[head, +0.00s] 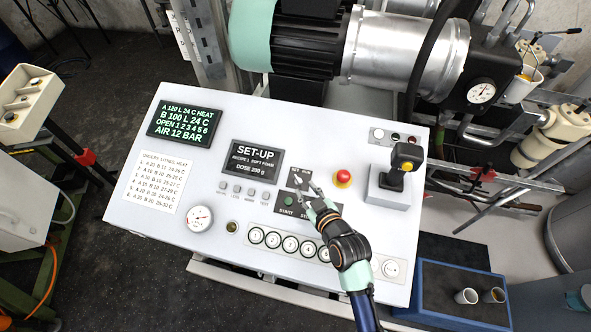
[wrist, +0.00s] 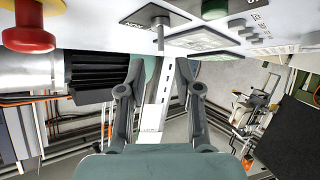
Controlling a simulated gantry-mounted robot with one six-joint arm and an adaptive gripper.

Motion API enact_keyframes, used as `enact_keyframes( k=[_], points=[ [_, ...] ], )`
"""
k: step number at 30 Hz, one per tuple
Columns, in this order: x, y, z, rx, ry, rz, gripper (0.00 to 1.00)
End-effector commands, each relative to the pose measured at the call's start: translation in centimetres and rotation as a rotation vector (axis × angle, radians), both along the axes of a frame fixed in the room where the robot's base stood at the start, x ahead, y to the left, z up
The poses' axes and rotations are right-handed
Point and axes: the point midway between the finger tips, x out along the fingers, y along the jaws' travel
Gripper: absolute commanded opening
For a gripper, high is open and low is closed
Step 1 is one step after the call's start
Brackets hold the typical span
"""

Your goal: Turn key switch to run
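The key switch sits on a dark plate (head: 299,177) marked SET and RUN, right of the SET-UP display (head: 257,158). In the wrist view its key (wrist: 160,38) sticks out from the plate (wrist: 157,17), just beyond the fingertips and roughly centred between them. My gripper (head: 306,196) is over the panel at the key switch and partly hides that area in the head view. In the wrist view my gripper (wrist: 161,66) has its two fingers spread, with a clear gap and nothing held. I cannot tell which label the key points to.
A red stop button (head: 343,176) stands right of the key plate and shows close by in the wrist view (wrist: 28,22). A green start button (head: 288,200) is just below the plate. A joystick (head: 402,167) rises further right. Numbered round buttons (head: 289,242) lie below.

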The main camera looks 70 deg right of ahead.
Motion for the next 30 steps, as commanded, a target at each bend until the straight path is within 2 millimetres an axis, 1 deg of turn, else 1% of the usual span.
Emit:
enact_keyframes(
  k=[2, 9, 12, 16, 23, 29, 30],
  points=[
    [0.6, -0.4, -0.3, -0.001, -0.001, 0.002, 0.33],
    [3.6, -3.2, -1.9, 0.001, 0.0, 0.003, 0.33],
    [4.6, -4.2, -2.5, 0.001, -0.001, 0.003, 0.33],
    [5.2, -4.7, -2.8, 0.001, -0.001, 0.003, 0.33],
    [5.3, -4.8, -2.9, 0.0, -0.001, 0.002, 0.33],
    [5.3, -4.8, -2.9, 0.0, -0.001, 0.002, 0.02],
    [5.3, -4.8, -2.9, 0.001, -0.001, 0.003, 0.0]
  ],
)
